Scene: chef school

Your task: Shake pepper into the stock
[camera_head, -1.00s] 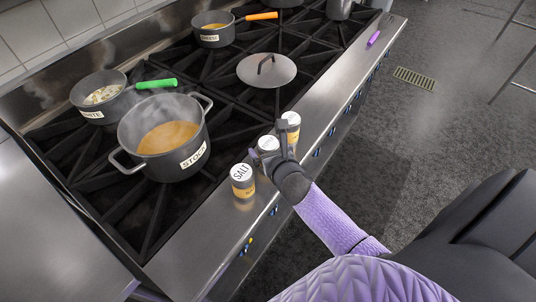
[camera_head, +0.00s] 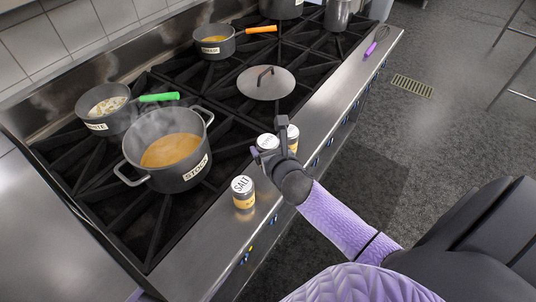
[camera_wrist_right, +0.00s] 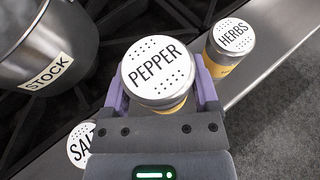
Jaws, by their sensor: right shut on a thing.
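The pepper shaker (camera_wrist_right: 158,68) has a white perforated lid marked PEPPER and a yellow band. My right gripper (camera_wrist_right: 160,85) is shut on it, with a finger on either side. In the head view the pepper shaker (camera_head: 267,142) is partly hidden by the gripper and appears slightly above the steel front ledge. The stock pot (camera_head: 188,177), dark grey with a STOCK label and steaming brown liquid, stands on the stove to the left of the gripper. It also shows at the left of the wrist view (camera_wrist_right: 55,45). My left gripper is not in view.
The salt shaker (camera_head: 243,193) stands on the ledge near the stock pot. The herbs shaker (camera_head: 292,138) is close beside the pepper. A lid (camera_head: 266,83) lies on the grates. A green-handled pot (camera_head: 108,110) and orange-handled pot (camera_head: 216,43) stand behind.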

